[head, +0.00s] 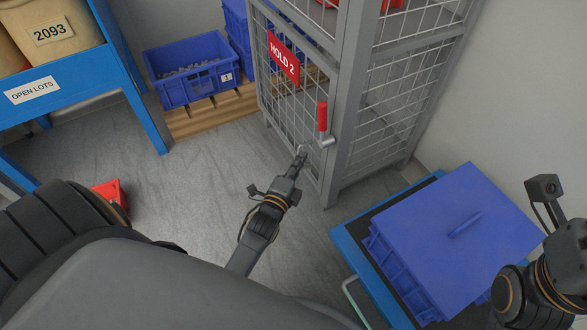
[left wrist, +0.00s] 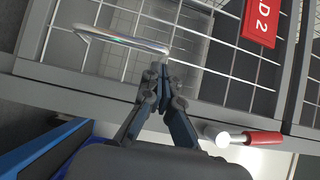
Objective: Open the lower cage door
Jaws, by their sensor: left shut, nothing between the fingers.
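The lower cage door (head: 282,92) has a grey frame, wire mesh and a red HOLD 2 sign (head: 283,57); the sign also shows in the left wrist view (left wrist: 260,22). The door looks closed against its post. A latch with a red grip (head: 322,116) points up on the post side; it also shows in the left wrist view (left wrist: 262,137). My left gripper (head: 301,153) is shut and empty in front of the door, below the latch. In the left wrist view its fingertips (left wrist: 160,72) are close to one end of a silver pull handle (left wrist: 120,40); contact is unclear.
A blue lidded crate (head: 455,230) on a blue cart stands right of the cage. A blue bin (head: 190,72) on a wooden pallet stands left of the door. A blue rack (head: 130,70) and a red object (head: 112,193) are farther left. Grey floor (head: 200,160) is free before the door.

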